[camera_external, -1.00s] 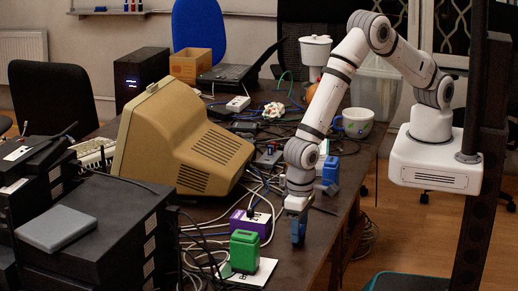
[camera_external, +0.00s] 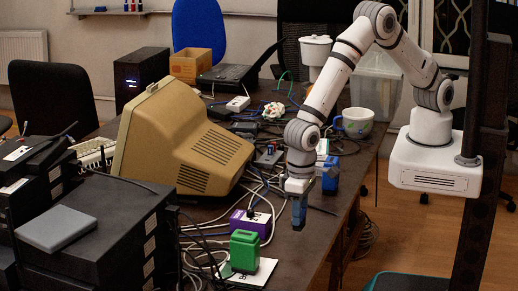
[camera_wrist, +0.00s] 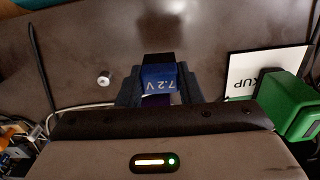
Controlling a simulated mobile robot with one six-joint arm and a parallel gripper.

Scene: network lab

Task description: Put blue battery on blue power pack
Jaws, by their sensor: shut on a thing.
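My gripper (camera_external: 299,215) is shut on the blue battery (camera_wrist: 160,76), marked 7.2 V, which sits between the fingers in the wrist view. In the external view the held battery hangs upright above the front right part of the table, and the fingers hide most of it. A second blue block (camera_external: 331,178) stands to the right and behind my gripper. I cannot tell whether it is the blue power pack.
Cables and a beige monitor (camera_external: 180,140) fill the table further left. A mug (camera_external: 357,122) stands near the right edge.

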